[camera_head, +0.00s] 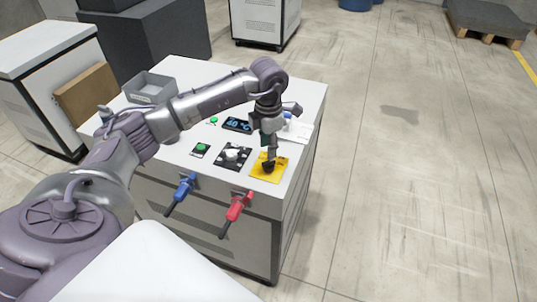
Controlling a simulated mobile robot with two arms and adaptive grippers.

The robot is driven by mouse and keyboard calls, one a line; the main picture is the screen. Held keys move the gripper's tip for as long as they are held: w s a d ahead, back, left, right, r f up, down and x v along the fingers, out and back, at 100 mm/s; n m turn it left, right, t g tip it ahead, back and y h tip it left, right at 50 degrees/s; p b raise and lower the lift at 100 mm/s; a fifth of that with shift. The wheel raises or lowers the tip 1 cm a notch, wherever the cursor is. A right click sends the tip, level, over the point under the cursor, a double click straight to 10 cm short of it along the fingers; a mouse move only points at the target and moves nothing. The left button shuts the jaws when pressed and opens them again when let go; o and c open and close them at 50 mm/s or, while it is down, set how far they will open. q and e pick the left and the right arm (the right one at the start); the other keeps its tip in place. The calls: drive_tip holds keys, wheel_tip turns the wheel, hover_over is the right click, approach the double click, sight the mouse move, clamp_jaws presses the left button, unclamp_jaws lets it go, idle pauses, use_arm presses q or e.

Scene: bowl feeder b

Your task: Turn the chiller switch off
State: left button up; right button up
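A yellow plate (283,174) with a dark rotary switch (267,167) is at the front right of the white cabinet top. My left gripper (269,156) points down directly over this switch, its tip at or very near the knob. Contact and finger opening cannot be told at this size. To its left is a black plate with a white knob (233,155). A green button (201,147) on a dark plate is further left. A small display with blue digits (237,125) is behind them. No readable label tells which is the chiller switch. My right gripper is not in view.
The controls are on a white cabinet (312,95). Blue (180,194) and red (235,211) handles stick out from its front edge. A grey bin (150,88) and a cardboard box (86,94) are at the left.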

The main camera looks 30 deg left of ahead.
sight(269, 162)
use_arm(q)
drive_tip(key=shift+f+p, duration=0.55)
drive_tip(key=shift+f, duration=2.25)
clamp_jaws()
